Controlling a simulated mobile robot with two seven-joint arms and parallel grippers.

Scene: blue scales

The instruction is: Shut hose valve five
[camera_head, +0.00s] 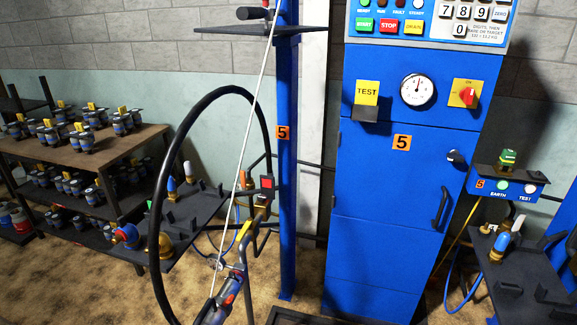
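A blue post (287,200) carries an orange label "5" (282,132). A black hose (158,215) loops up and over to its left. Beside the post is a small fitting with a red square face (267,183) and a yellow-brown part (262,202) below it; I cannot tell for sure which piece is the hose valve or how it is set. A grey-and-red filling head (217,312) shows at the bottom edge, partly cut off, with a pale line running up from it. Neither of my grippers is in view.
A blue cabinet (385,205), also labelled "5", stands right of the post, with a dial and red switch. A shelf of small cylinders (85,150) is at left. Dark racks with coloured fittings (185,205) and (530,275) flank the post and cabinet. Carpet (90,290) is open at front left.

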